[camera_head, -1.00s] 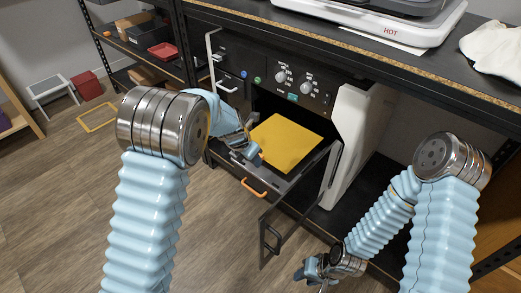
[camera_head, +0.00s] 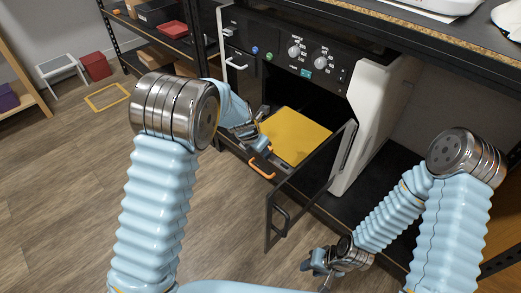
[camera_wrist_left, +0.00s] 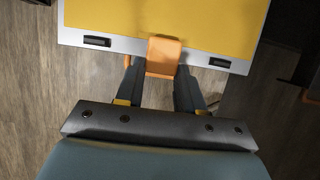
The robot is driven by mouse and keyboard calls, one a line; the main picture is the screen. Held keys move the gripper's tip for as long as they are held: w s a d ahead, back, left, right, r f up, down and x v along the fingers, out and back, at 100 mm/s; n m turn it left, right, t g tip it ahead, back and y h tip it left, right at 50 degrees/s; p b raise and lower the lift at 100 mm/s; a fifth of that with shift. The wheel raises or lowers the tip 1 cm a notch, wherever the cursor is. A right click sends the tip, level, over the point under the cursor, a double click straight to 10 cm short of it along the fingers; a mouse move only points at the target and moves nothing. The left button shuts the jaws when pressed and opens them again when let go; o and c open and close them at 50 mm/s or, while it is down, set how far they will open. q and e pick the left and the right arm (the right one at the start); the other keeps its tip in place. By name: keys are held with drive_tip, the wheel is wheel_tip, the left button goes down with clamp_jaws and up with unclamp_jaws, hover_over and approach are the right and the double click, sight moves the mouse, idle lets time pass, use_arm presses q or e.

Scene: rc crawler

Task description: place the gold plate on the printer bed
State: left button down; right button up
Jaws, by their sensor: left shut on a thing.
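The gold plate (camera_head: 297,133) is a flat yellow-gold sheet at the mouth of the black printer (camera_head: 310,88). My left gripper (camera_head: 257,141) is at its front left edge. In the left wrist view, the plate (camera_wrist_left: 165,18) fills the top above a silver strip (camera_wrist_left: 205,50) with black slots. The fingers of my left gripper (camera_wrist_left: 158,92) flank an orange tab (camera_wrist_left: 163,56) at the plate's front edge, and the grip is shut on it. The bed surface is mostly hidden under the plate; I cannot tell if they touch. My right gripper (camera_head: 319,261) hangs low and apart; its opening is unclear.
The printer's dark glass door (camera_head: 312,187) stands open at the right of the opening. An orange handle (camera_head: 262,171) sits below the plate. A white panel (camera_head: 370,120) flanks the printer's right side. Wood floor (camera_head: 60,200) lies open at the left.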

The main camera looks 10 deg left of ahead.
idle(0.3)
use_arm(q)
drive_tip(key=c, duration=0.6)
unclamp_jaws()
drive_tip(key=shift+f, duration=0.1)
drive_tip(key=shift+p+v, duration=1.25)
drive_tip(key=shift+v, duration=5.7)
